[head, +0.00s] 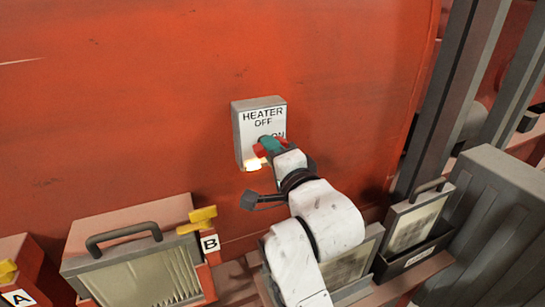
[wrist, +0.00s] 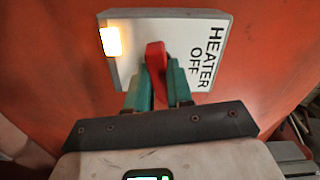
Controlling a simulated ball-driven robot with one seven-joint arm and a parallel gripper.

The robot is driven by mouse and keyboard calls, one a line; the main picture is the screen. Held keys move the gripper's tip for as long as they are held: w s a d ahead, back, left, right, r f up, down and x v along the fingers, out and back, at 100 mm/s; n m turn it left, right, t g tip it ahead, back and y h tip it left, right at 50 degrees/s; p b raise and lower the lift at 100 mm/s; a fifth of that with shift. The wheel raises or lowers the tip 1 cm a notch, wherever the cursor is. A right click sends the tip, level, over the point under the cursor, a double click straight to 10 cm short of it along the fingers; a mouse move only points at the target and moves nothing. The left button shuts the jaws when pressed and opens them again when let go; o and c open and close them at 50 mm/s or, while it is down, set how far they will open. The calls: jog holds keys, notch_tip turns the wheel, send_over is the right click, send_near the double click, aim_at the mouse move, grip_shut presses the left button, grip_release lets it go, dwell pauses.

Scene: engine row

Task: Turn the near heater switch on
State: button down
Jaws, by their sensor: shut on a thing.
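The heater switch box (head: 243,122) is a grey box with a white face on the orange wall, marked HEATER, OFF and ON. In the wrist view its face (wrist: 140,38) fills the top middle. My gripper (head: 268,147) is at the lower part of the box. In the wrist view my gripper's teal fingers (wrist: 157,85) are shut on the red switch handle (wrist: 155,60), one on each side. A lamp (wrist: 111,41) on the box glows yellow-white; it also shows in the head view (head: 251,165). In the head view my gripper hides much of the handle and part of the ON word.
A filter unit marked B (head: 135,265) with a black handle and yellow latch stands below left. A unit marked A (head: 22,275) is at the far left. Another filter unit (head: 415,225) and a grey ribbed case (head: 495,220) stand at right. Dark posts (head: 450,90) rise behind. The wall left of the box is clear.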

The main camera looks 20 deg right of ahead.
jog(key=shift+r+m+b, duration=0.15)
jog(key=shift+m+b, duration=0.25)
jog(key=shift+m, duration=0.7)
jog(key=c, duration=1.2)
grip_release()
jog(key=shift+c, duration=0.2)
jog(key=shift+o, duration=1.2)
jog(key=shift+w, duration=0.15)
jog(key=s+b, duration=0.1)
jog(key=s, duration=1)
